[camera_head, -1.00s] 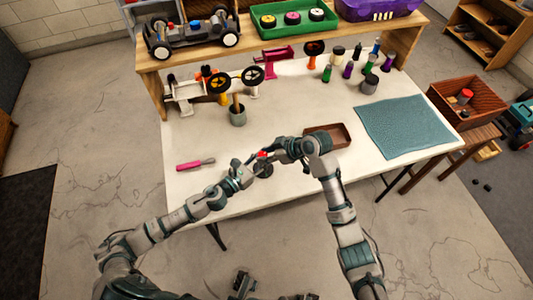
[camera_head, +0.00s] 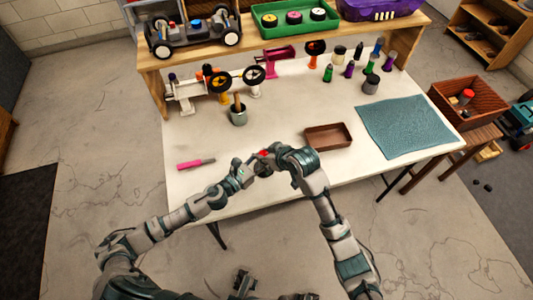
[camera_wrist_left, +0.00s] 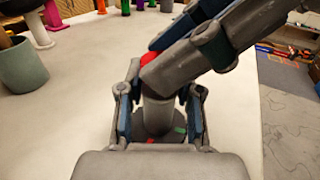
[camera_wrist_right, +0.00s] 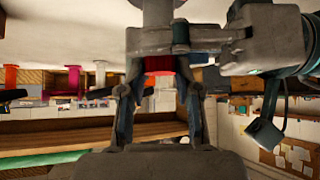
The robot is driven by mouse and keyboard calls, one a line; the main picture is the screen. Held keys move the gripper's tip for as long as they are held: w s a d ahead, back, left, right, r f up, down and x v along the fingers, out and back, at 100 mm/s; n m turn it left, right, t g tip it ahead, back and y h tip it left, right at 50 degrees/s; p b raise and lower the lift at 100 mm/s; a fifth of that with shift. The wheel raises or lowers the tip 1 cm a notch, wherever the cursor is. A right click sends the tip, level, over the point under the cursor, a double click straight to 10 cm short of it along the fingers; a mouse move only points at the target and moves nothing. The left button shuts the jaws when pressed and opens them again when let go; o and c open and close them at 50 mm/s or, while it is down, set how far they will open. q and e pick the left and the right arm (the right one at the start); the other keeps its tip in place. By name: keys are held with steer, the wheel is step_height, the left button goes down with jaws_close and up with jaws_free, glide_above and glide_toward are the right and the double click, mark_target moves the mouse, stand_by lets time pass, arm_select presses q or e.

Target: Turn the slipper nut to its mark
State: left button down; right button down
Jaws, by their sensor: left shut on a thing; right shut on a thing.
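A slipper unit stands on the white table. It has a grey cylinder (camera_wrist_left: 158,112) above a dark round base with a red mark (camera_wrist_left: 150,141) and a green mark (camera_wrist_left: 179,130). The red slipper nut (camera_head: 263,153) is at its top and also shows in the left wrist view (camera_wrist_left: 149,60) and right wrist view (camera_wrist_right: 160,65). My left gripper (camera_head: 249,172) is shut around the grey cylinder. My right gripper (camera_head: 266,156) is shut on the red nut from the right. My grippers hide most of the unit in the head view, and I cannot tell how the nut lines up with a mark.
A brown tray (camera_head: 310,134) lies right of the grippers. A pink-handled tool (camera_head: 190,164) lies at left. A grey-green pot (camera_head: 238,118) stands behind.

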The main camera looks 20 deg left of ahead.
steer(key=shift+s+f+m, duration=0.15)
steer(key=shift+s+m, duration=0.05)
steer(key=shift+m, duration=0.3)
steer(key=shift+a+t+h, duration=0.1)
steer(key=shift+t+h, duration=0.2)
steer(key=c, duration=1.1)
jaws_free()
steer(key=shift+o, duration=0.2)
steer(key=shift+s+d+r, duration=0.1)
steer(key=shift+d+r, duration=0.1)
steer(key=shift+r, duration=0.1)
steer(key=v, duration=1.1)
steer(key=shift+s+d, duration=0.1)
steer(key=shift+s, duration=0.05)
